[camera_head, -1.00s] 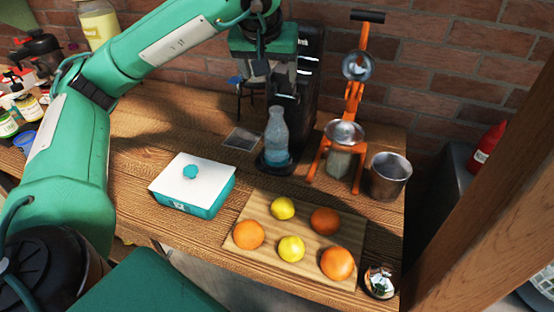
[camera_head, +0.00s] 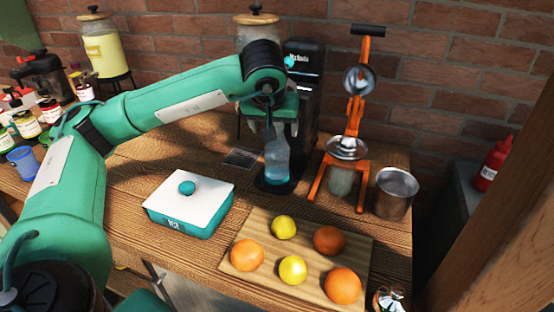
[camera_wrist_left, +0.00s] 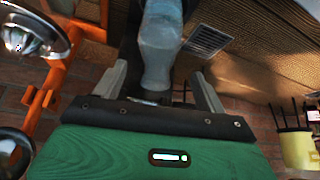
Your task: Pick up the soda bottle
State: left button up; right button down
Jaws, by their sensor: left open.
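The soda bottle (camera_head: 277,162) is clear with a bluish lower part. It stands on the base of a black soda machine (camera_head: 303,75) at the back of the table. In the left wrist view the bottle (camera_wrist_left: 160,45) lies between the two spread grey fingers of my gripper (camera_wrist_left: 161,82). Gaps show on both sides, so the fingers are open. The bottle's neck is partly hidden by the gripper in the head view. My right gripper is out of view.
An orange citrus press (camera_head: 350,150) and a metal cup (camera_head: 395,193) stand right of the bottle. A white-lidded teal box (camera_head: 190,207) is in front left. A cutting board (camera_head: 250,222) with citrus fruit lies in front. A drip grate (camera_head: 241,157) is left of the bottle.

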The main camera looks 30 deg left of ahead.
aim_at(277, 153)
pick_arm(q)
jog(key=x, duration=0.5)
jog(key=shift+w+d+p, duration=0.1)
jog(key=shift+w+p, duration=0.05)
jog(key=shift+p, duration=0.25)
grip_shut()
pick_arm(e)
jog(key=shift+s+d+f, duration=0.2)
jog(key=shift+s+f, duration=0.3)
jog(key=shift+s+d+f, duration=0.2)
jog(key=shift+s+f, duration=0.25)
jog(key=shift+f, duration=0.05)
